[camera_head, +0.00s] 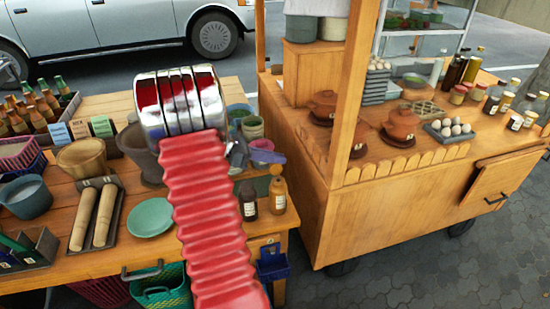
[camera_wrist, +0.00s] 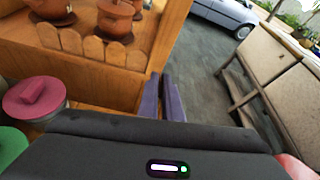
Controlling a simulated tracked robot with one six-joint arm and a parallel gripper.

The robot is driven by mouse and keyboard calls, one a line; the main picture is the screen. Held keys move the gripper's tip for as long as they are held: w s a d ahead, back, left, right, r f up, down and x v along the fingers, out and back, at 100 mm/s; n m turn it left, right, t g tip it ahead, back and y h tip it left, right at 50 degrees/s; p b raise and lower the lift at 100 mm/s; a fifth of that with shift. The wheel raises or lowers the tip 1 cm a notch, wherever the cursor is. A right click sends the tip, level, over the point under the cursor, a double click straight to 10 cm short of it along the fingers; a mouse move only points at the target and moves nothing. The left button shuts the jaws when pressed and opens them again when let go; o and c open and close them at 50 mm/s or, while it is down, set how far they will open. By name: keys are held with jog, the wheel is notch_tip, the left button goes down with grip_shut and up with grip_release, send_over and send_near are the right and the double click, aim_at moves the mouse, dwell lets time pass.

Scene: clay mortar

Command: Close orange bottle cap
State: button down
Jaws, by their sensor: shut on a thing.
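An orange bottle (camera_head: 278,196) with a pale label stands at the right end of the wooden table. A dark bottle (camera_head: 248,204) with a pale label stands just left of it. My gripper (camera_head: 276,157) is just above the top of the orange bottle, its purplish fingers pointing right. In the wrist view the two fingers (camera_wrist: 163,97) are close together. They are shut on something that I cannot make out. The orange bottle and its cap do not show in the wrist view, and whether the cap sits on the neck is unclear.
A pink pot (camera_head: 262,147) stands behind the gripper; its lid (camera_wrist: 36,97) shows in the wrist view. A wooden cart (camera_head: 330,215) with clay pots stands to the right. Rolling pins, a green plate (camera_head: 151,217) and bowls occupy the table's left part.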

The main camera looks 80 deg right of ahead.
jog(key=shift+a, duration=0.15)
jog(key=a+m+h, duration=0.1)
jog(key=s+m+t, duration=0.1)
jog(key=shift+a+m+h, duration=0.3)
jog(key=shift+a+h, duration=0.1)
jog(key=shift+s+a+f+m+t+h, duration=0.2)
jog(key=shift+s+a+m+h, duration=0.15)
jog(key=shift+m, duration=0.25)
jog(key=shift+s+a+f+m+t+h, duration=0.1)
jog(key=shift+s+a+m+t+h, duration=0.1)
jog(key=shift+a+m+h, duration=0.35)
jog(key=m, duration=0.1)
jog(key=s+a+f+m+h, duration=0.1)
jog(key=m, duration=0.1)
jog(key=shift+a+f+h, duration=0.15)
jog(key=shift+a+h, duration=0.05)
jog(key=shift+h, duration=0.1)
jog(key=shift+s+a+f+m+h, duration=0.15)
jog(key=shift+a+f+m+h, duration=0.2)
jog(key=shift+m, duration=0.4)
jog(key=shift+s+a+f+m+h, duration=0.1)
jog(key=shift+f+m+h, duration=0.3)
jog(key=shift+m, duration=0.3)
jog(key=c, duration=1.9)
grip_release()
jog(key=shift+c, duration=0.2)
